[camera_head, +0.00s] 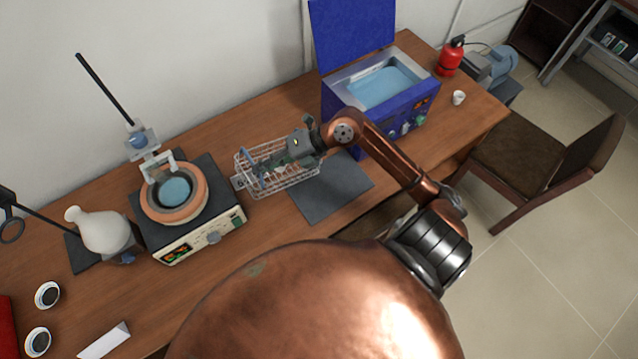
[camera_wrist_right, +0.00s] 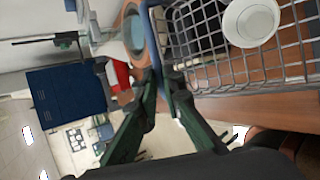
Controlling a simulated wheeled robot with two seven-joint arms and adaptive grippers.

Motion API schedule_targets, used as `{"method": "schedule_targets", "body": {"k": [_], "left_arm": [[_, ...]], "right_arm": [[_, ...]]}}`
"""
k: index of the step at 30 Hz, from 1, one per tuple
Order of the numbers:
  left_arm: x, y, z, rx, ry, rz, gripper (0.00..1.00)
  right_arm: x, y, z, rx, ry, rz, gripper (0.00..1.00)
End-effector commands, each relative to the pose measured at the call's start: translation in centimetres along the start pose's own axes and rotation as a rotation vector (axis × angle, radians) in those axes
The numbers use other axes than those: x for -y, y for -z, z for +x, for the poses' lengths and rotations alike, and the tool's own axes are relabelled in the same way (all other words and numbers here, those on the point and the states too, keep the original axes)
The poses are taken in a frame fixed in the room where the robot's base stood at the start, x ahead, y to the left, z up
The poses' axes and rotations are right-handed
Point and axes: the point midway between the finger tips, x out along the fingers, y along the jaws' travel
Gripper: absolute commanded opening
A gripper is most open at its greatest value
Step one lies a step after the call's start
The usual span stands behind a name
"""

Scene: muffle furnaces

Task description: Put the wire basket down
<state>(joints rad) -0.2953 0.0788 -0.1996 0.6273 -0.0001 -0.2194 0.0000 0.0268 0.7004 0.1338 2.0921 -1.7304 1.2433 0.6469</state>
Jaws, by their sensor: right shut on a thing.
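The wire basket (camera_head: 283,180), an open silver mesh box, is over the middle of the table, between the hot plate and the blue bath. My right gripper (camera_head: 284,153) reaches in from the right and is shut on it. In the right wrist view the dark green fingers (camera_wrist_right: 165,77) meet at the edge of the basket (camera_wrist_right: 232,66). A white round dish (camera_wrist_right: 250,22) shows at the basket's mesh; I cannot tell whether it is inside. A dark grey mat (camera_head: 345,187) lies beside and partly below the basket. I cannot tell whether the basket touches the surface. My left gripper is out of view.
The blue bath (camera_head: 412,108) with its raised lid stands to the right. The hot plate (camera_head: 210,222) with a copper-coloured bowl (camera_head: 171,203) is at the left. A white flask (camera_head: 103,232) stands farther left. A small white cup (camera_head: 458,97) is at the table's right end.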

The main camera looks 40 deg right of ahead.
Motion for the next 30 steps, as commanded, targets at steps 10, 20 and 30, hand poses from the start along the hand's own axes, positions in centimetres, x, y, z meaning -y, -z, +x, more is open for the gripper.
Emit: {"method": "schedule_targets", "body": {"k": [10,20,30], "left_arm": [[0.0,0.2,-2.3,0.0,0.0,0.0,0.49],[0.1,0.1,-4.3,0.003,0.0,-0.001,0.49],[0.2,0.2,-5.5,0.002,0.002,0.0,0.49]], "right_arm": [[-0.1,5.8,-0.1,-0.091,0.035,-0.085,0.0],[2.9,12.1,-2.5,-0.099,0.083,-0.111,0.0],[6.2,15.1,-6.0,-0.038,0.127,-0.084,0.0]]}}
